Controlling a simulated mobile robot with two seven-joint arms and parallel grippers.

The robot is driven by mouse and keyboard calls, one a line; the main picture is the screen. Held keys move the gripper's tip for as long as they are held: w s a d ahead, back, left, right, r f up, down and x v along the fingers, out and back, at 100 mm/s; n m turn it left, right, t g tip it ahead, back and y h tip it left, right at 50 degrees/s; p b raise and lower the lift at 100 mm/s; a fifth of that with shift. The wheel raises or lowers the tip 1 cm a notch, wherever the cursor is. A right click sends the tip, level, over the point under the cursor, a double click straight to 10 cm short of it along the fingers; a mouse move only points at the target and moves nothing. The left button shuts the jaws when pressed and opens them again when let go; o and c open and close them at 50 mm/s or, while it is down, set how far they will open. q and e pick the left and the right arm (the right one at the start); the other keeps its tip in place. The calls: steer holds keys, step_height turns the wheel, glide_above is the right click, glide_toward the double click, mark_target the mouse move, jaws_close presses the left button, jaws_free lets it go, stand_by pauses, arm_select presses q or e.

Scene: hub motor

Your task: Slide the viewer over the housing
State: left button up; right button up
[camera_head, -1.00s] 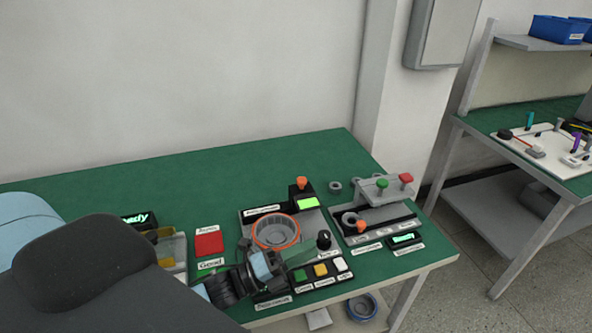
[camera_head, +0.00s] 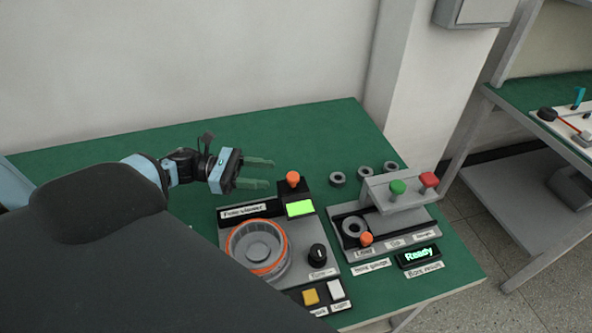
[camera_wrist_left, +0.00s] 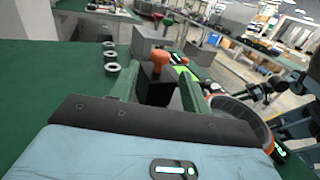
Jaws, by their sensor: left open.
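The viewer (camera_head: 296,195) is a black block with an orange knob (camera_head: 292,178) on top and a lit green screen (camera_head: 300,208). It stands at the back of the grey plate labelled "Pole viewer". The housing (camera_head: 257,250) is a round grey part with an orange rim, in front of and left of the viewer. It is apart from the viewer. My left gripper (camera_head: 262,174) is open and empty, just left of the knob, its green fingers pointing toward it. In the left wrist view, the knob (camera_wrist_left: 160,57) shows between the fingers (camera_wrist_left: 160,80).
A black dial (camera_head: 317,254) and yellow and white buttons (camera_head: 311,297) sit at the plate's front right. The bore gauge fixture (camera_head: 385,222) with green and red knobs stands to the right. Three grey rings (camera_head: 364,172) lie behind it. The green bench (camera_head: 110,152) is clear at the back left.

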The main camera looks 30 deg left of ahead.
mark_target(293, 175)
arm_select(q)
steer(key=x, duration=0.2)
steer(key=p+x, duration=0.1)
steer(key=x, duration=0.3)
steer(key=shift+d+r, duration=0.1)
steer(key=shift+r, duration=0.15)
steer(key=shift+p+x, duration=0.4)
steer(key=shift+x, duration=0.45)
steer(key=shift+f, duration=0.25)
arm_select(e)
steer(key=w+r, duration=0.1)
steer(key=r, duration=0.1)
steer(key=shift+w+d+r+t, duration=0.1)
steer(key=shift+w+r+t, duration=0.2)
steer(key=shift+w, duration=0.1)
arm_select(q)
jaws_close()
arm_select(e)
steer(key=shift+s+f, duration=0.15)
